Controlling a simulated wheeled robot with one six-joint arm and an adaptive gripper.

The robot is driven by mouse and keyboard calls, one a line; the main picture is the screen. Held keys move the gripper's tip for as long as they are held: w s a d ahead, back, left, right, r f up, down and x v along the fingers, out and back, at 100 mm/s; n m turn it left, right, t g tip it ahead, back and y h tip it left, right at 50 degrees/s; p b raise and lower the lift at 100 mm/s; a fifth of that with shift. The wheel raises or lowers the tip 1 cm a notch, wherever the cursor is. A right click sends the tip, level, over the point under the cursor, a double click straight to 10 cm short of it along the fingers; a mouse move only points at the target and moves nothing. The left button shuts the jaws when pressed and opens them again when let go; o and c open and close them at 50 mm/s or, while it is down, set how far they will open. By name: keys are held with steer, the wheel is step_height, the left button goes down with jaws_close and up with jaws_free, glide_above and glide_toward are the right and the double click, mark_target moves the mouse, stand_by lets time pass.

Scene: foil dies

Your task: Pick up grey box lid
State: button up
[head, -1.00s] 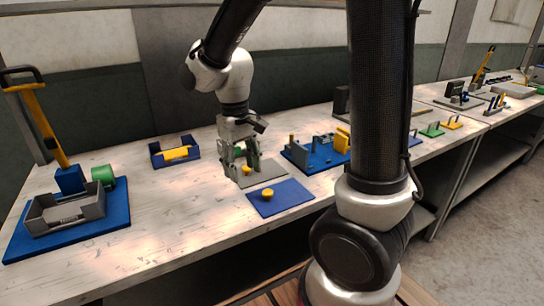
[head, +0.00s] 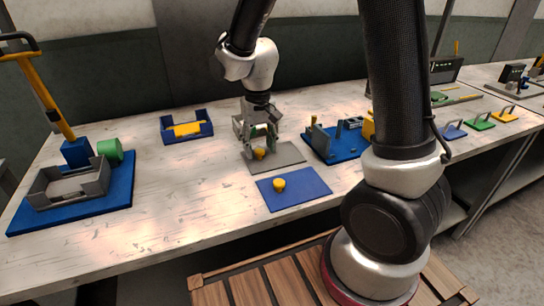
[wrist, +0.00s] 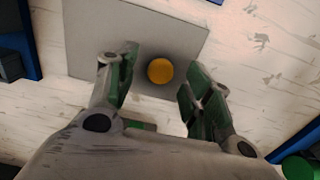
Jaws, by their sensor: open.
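The grey box lid (head: 285,156) is a flat grey plate with a round yellow knob (head: 260,153), lying on the table. It also shows in the wrist view as a grey plate (wrist: 95,30) with the knob (wrist: 160,71). My gripper (head: 259,151) points down at the lid by the knob. In the wrist view my gripper (wrist: 159,82) is open, with its green-padded fingers on either side of the knob and gaps between. I cannot tell how high the fingertips are above the plate.
A blue lid (head: 300,192) with a yellow knob lies just in front. A blue box (head: 172,136) with a yellow piece stands at left. A blue board with upright parts (head: 318,155) is close at right. A grey tray (head: 50,190) sits on a blue mat far left.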

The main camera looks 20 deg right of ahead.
step_height(320, 180, down, 2)
steer(key=shift+f, duration=0.15)
steer(key=shift+c, duration=0.2)
steer(key=c, duration=1)
steer(key=shift+c, duration=0.2)
